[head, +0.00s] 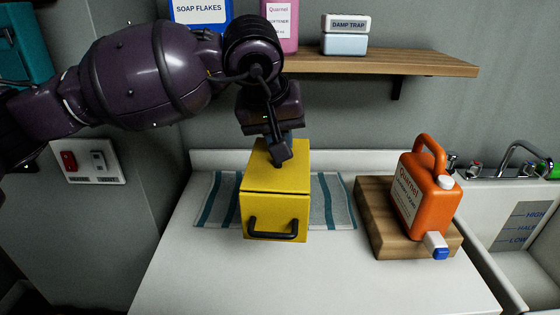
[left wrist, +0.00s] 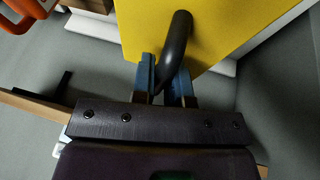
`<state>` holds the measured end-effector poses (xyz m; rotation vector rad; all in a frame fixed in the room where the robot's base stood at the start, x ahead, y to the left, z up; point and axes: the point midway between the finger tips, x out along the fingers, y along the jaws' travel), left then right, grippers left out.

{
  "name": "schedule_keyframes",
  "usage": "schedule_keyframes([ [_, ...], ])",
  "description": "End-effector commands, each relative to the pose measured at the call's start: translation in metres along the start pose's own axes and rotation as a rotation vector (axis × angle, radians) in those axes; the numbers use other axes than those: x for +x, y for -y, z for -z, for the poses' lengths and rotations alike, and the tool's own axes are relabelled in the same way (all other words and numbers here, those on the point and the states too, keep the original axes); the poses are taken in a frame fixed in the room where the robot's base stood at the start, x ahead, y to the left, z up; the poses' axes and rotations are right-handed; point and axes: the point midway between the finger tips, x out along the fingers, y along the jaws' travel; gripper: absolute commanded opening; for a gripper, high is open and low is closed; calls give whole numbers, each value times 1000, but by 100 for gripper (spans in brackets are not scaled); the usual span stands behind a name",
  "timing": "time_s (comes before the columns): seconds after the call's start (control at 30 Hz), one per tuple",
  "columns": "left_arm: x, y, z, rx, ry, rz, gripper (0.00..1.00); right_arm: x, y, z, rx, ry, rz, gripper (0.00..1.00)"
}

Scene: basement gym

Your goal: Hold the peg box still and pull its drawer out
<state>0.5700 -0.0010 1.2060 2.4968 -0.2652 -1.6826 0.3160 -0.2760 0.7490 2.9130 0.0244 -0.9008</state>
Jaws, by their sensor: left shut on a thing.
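The yellow peg box (head: 275,183) stands on a striped cloth on the white counter. Its drawer front (head: 258,215) faces me, with a black bar handle (head: 273,229) low on it. A thin seam runs above the drawer front, and the drawer looks closed. My left gripper (head: 280,150) is at the top of the box, shut on a dark curved grip. In the left wrist view my blue fingers (left wrist: 167,92) close around this black curved grip (left wrist: 177,50) against the yellow box (left wrist: 225,28). My right gripper is in neither view.
The grey and teal striped cloth (head: 335,200) lies under the box. An orange jug (head: 420,190) stands on a wooden block (head: 380,235) to the right, beside a sink (head: 525,230). A wooden shelf (head: 400,64) with containers hangs above. The counter in front is clear.

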Motion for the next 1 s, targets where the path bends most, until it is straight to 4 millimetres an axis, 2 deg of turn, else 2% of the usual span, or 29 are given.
schedule_keyframes([
  [0.1,-10,-2,4,0,-2,0,0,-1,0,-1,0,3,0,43],
  [0.33,-15,-3,6,1,-1,0,0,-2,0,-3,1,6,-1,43],
  [0.57,-14,-3,6,0,-1,0,0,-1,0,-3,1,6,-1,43],
  [1.0,-2,0,1,1,0,0,0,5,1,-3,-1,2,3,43],
])
